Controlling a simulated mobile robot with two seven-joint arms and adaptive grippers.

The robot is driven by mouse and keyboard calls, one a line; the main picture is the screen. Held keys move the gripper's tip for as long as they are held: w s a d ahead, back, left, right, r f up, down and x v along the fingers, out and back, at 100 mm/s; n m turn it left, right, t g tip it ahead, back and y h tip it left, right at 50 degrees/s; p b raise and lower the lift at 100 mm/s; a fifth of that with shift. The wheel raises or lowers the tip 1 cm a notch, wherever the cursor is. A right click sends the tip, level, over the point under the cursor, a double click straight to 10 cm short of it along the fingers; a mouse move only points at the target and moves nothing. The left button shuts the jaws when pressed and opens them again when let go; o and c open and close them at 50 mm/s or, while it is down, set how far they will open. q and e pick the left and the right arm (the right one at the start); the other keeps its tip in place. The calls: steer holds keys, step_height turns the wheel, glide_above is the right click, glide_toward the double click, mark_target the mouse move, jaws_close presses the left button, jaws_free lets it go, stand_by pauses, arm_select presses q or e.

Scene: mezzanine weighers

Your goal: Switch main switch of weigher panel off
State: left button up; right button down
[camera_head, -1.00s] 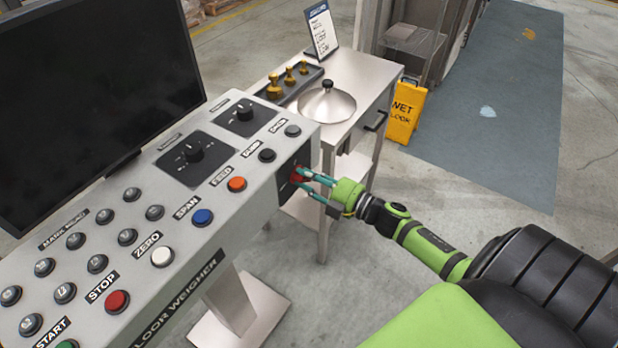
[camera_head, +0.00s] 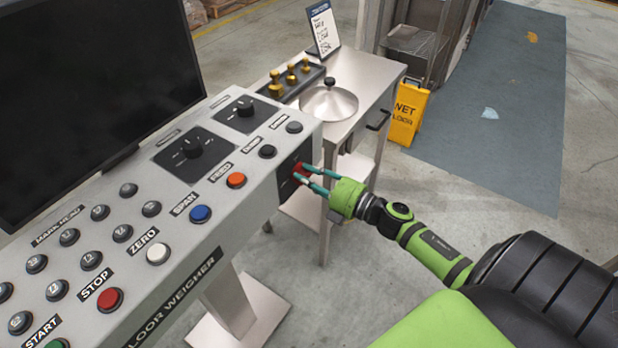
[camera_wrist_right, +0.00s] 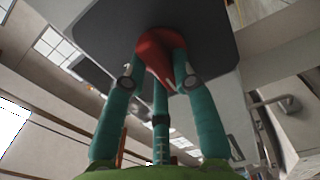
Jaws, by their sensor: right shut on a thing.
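The weigher panel (camera_head: 225,205) is a long grey console. Its right end face carries a black plate (camera_head: 287,182) with a red main switch (camera_head: 302,169). The wrist view shows the red switch (camera_wrist_right: 158,55) on the dark plate (camera_wrist_right: 205,30), between my teal fingers. My right gripper (camera_head: 308,178) is at that end face, with its fingers shut on the red switch. The fingers partly hide the switch in the head view, and I cannot read its position marks. My left gripper is in neither view.
Open floor lies right of the table.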

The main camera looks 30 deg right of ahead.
stand_by(0.6)
steer(key=c, duration=1)
jaws_free()
steer(key=shift+s, duration=0.1)
steer(key=v, duration=1.2)
steer(key=shift+a, duration=0.1)
